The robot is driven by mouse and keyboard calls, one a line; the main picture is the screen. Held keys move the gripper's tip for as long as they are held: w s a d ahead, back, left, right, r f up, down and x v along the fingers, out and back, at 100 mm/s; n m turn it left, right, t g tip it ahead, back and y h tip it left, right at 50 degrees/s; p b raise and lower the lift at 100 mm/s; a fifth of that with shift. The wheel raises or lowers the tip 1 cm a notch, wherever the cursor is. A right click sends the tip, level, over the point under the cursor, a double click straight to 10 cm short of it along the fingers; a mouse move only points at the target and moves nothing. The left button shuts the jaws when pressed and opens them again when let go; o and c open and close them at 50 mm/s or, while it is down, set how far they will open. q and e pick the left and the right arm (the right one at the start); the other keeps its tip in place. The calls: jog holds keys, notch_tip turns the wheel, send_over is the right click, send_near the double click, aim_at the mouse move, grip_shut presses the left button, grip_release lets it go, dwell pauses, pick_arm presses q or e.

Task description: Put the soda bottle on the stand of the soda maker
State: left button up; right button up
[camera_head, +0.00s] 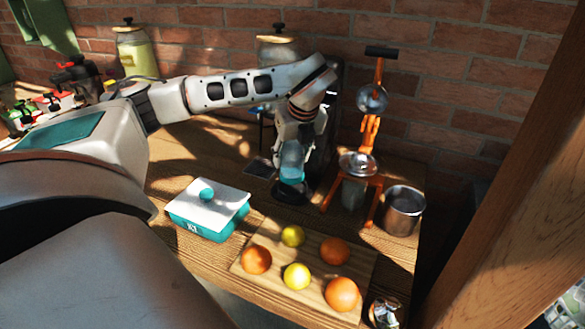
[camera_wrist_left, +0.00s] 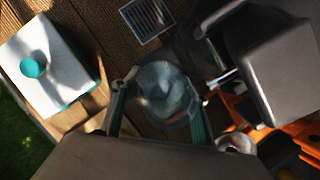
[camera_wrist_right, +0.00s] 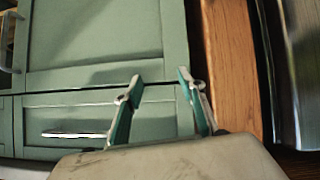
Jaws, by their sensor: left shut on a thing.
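The soda bottle (camera_head: 293,153), clear and bluish, is upright in my left gripper (camera_head: 297,138). In the left wrist view the bottle (camera_wrist_left: 160,88) sits between the two teal fingers of my left gripper (camera_wrist_left: 158,102), seen from above. The dark soda maker (camera_head: 335,105) stands against the wall, partly hidden behind my left arm. Its round black base (camera_head: 292,195) shows under the bottle; whether the bottle touches it I cannot tell. The machine's dark body (camera_wrist_left: 270,65) is right beside the bottle. My right gripper (camera_wrist_right: 159,82) is open and empty, low before green cabinet doors.
An orange juicer press (camera_head: 370,160) and a metal pot (camera_head: 403,209) stand right of the soda maker. A teal box with a white lid (camera_head: 213,196) stands in front left. A board (camera_head: 262,234) with several fruits lies in front. A metal grate (camera_wrist_left: 147,18) lies nearby.

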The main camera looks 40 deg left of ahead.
aim_at(297, 151)
pick_arm(q)
notch_tip(297, 151, down, 3)
jog(key=shift+f, duration=0.15)
jog(key=shift+w+f, duration=0.25)
jog(key=shift+f, duration=0.15)
jog(key=shift+f, duration=0.15)
jog(key=o, duration=1.5)
jog(key=v, duration=1.2)
jog(key=shift+s, duration=0.1)
